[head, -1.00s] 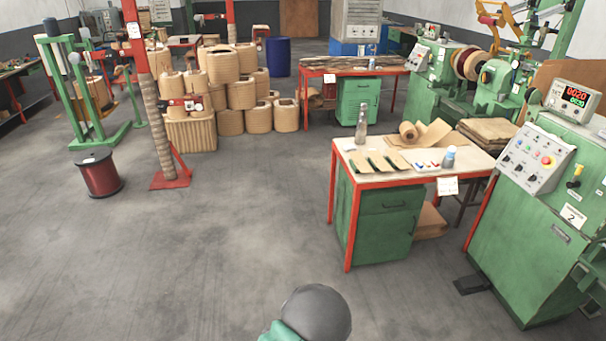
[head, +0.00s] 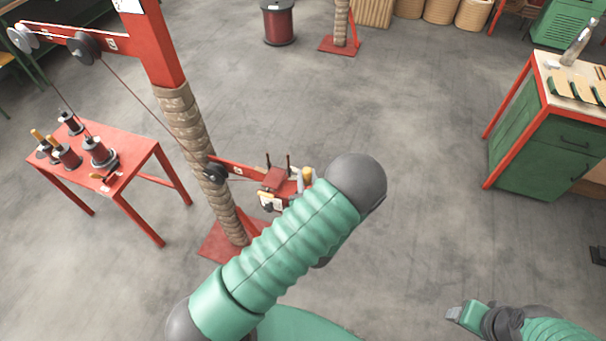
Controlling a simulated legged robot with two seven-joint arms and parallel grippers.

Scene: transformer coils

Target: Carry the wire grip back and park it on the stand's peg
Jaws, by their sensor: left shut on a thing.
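My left arm (head: 290,245) crosses the middle of the head view, and its elbow hides much of what lies behind. My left gripper (head: 300,184) is small and partly hidden, just left of that elbow at the stand's red bracket. It is shut on what seems to be the wire grip (head: 307,174), of which a yellow handle shows. The stand (head: 196,130) is a red post wrapped in tan rope. Two dark upright pegs (head: 289,161) rise from its bracket; I cannot tell whether the grip touches one. My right gripper (head: 456,313) is low at the right, clear of things.
A red table (head: 135,148) with several wire spools stands left of the post. A wire runs over pulleys (head: 215,172) to the bracket. A green workbench (head: 545,140) stands at the right. A dark red spool (head: 278,22) is on the floor behind. The floor between is free.

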